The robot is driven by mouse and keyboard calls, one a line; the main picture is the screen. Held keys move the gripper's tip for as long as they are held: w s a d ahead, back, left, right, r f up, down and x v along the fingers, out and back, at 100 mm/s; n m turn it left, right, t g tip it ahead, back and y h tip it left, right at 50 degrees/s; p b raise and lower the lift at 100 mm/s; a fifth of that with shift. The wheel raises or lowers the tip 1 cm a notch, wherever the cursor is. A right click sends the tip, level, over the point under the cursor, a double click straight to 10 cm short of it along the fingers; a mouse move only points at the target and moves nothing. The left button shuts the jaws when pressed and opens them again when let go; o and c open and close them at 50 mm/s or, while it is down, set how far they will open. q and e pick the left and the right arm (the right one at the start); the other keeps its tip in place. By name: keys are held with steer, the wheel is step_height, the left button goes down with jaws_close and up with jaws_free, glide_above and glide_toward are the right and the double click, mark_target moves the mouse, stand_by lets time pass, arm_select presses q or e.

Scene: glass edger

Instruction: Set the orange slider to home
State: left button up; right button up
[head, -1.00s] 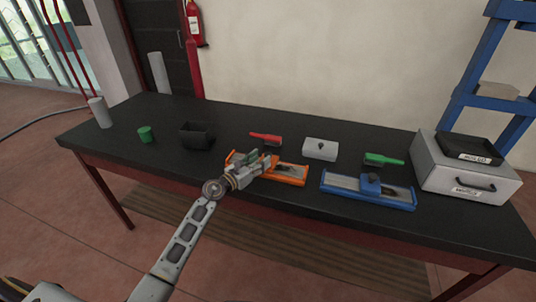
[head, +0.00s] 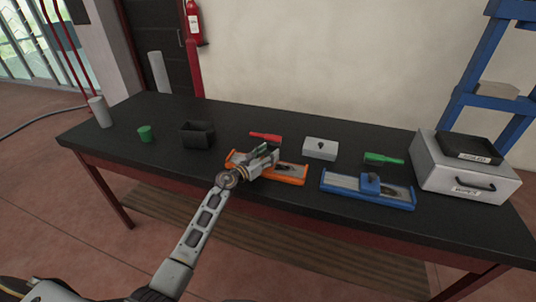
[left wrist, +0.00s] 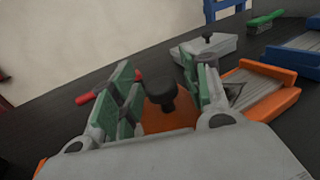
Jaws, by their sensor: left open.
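The orange slider rail (head: 290,179) lies on the black table, left of the blue slider. My left gripper (head: 262,157) is over its left part and hides much of it in the head view. In the left wrist view the black knob (left wrist: 160,90) of the orange carriage (left wrist: 165,121) stands upright between the green-padded fingers of my left gripper (left wrist: 156,82). The fingers are open, with a visible gap to the knob on both sides. The rail's right end (left wrist: 270,100) shows beyond the right finger. My right gripper is not in view.
The blue slider (head: 343,183) is to the right. Behind are a red-handled brush (head: 265,138), a grey block with a knob (head: 320,149) and a green brush (head: 383,158). A black bin (head: 196,136) and green cup (head: 145,134) stand left. A grey drawer box (head: 450,172) stands right.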

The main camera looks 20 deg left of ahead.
arm_select(q)
steer(key=shift+c, duration=0.3)
jaws_close()
